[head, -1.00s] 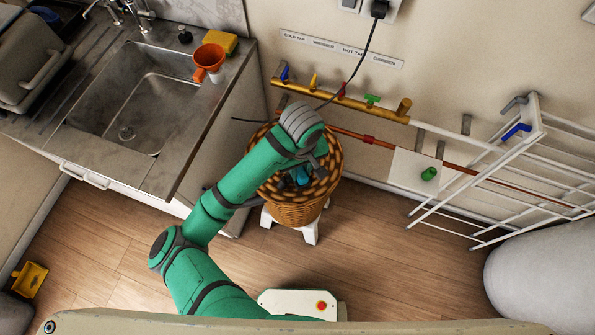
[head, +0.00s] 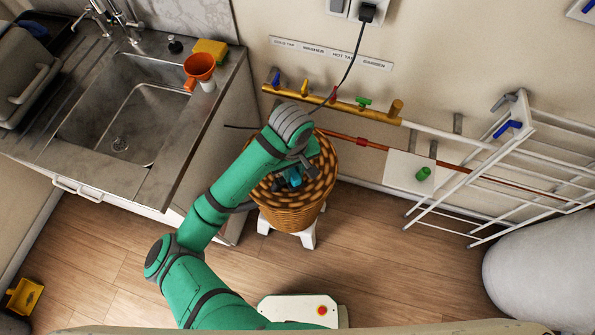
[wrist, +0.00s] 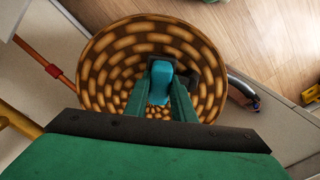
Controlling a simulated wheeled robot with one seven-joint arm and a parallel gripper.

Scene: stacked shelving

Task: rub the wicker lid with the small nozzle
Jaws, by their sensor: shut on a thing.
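The wicker lid (head: 322,186) is a round, brown and tan woven top on a wicker basket, right of the sink unit. It fills much of the wrist view (wrist: 105,62). My gripper (head: 290,181) is over the lid, partly hidden by my arm in the head view. In the wrist view my gripper (wrist: 160,98) is shut on the small nozzle (wrist: 161,72), a teal-blue piece between the fingers. The nozzle is over the lid's middle; whether it touches the weave I cannot tell.
The basket stands on a white stool (head: 302,238). A brass tap manifold (head: 330,101) and copper pipe run along the wall behind. A white drying rack (head: 515,150) is at the right, the sink (head: 125,110) at the left. An orange funnel (head: 199,67) stands on the counter.

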